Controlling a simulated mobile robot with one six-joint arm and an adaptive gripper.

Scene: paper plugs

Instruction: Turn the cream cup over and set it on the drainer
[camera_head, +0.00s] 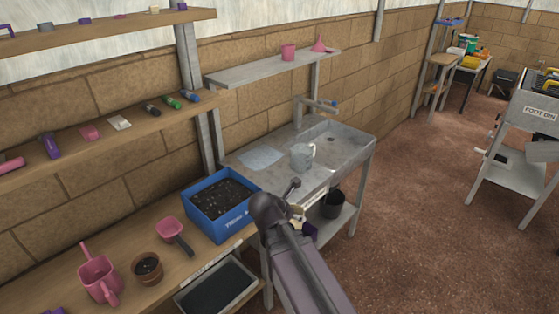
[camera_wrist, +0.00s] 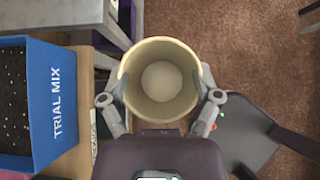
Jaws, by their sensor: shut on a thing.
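The cream cup (camera_wrist: 160,108) is between the two fingers of my gripper (camera_wrist: 160,80) in the wrist view. My gripper is shut on it, one finger on each side. Its open mouth faces the wrist camera, and I see its empty inside and round bottom. In the head view my arm hides most of my gripper and the cup; only a small cream patch shows. They are in front of the metal sink unit (camera_head: 348,147). A pale bluish sheet or mat (camera_head: 260,158) lies flat on its left part, which looks like the drainer.
A blue box of soil (camera_head: 222,226) marked TRIAL MIX is on the wooden bench, left of my arm. A dark bucket (camera_head: 332,204) stands below the sink.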

